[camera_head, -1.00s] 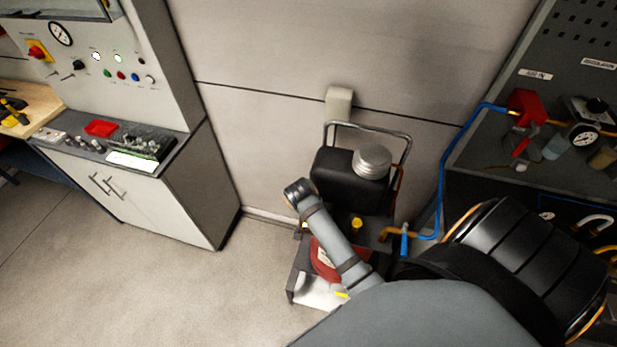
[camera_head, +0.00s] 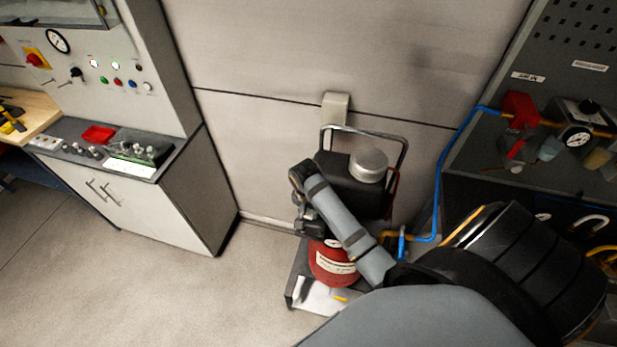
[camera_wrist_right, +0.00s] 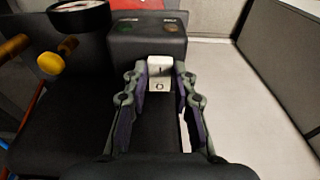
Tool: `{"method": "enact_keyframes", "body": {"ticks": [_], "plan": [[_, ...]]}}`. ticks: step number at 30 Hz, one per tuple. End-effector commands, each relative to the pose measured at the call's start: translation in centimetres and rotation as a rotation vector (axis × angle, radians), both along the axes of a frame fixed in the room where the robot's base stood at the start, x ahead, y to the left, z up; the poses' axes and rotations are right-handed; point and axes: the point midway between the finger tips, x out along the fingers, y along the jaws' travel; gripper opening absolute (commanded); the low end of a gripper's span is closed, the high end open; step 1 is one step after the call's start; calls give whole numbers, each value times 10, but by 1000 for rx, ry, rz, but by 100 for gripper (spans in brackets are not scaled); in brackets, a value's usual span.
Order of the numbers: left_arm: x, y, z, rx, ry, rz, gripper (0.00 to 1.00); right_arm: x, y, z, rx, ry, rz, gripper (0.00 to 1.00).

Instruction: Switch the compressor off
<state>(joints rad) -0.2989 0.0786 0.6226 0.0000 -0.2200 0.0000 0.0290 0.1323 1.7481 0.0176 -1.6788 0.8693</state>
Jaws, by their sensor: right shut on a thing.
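The compressor (camera_head: 340,168) stands on the floor against the wall, with a black upper body, a silver cap, a metal handle and a red tank (camera_head: 333,266) below. In the right wrist view its white rocker switch (camera_wrist_right: 159,70), marked I and O, sits on a black box (camera_wrist_right: 146,42). My right gripper (camera_head: 309,228) is down at the left side of the compressor. In the right wrist view, the two fingers (camera_wrist_right: 164,82) are on either side of the switch, shut on it. My left gripper is not in view.
A control cabinet (camera_head: 170,205) with a panel stands at the left. A dark bench (camera_head: 500,172) with fittings is at the right, and a blue hose (camera_head: 437,190) runs from it to the compressor. The floor (camera_head: 190,295) between cabinet and compressor is clear.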

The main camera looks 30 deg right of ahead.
Motion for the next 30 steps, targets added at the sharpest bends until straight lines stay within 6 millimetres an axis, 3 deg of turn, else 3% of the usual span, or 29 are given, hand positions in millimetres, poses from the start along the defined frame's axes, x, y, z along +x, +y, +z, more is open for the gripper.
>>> {"method": "enact_keyframes", "body": {"ticks": [12,13,17,26,30], "plan": [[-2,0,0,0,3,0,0,1,-2,1,41,34,0,0],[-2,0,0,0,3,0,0,1,-2,1,41,34,0,30],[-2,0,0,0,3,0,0,1,-2,1,40,34,0,48],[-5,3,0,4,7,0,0,1,-2,2,40,34,0,49],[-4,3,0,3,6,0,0,1,0,19,40,30,0,49]]}}
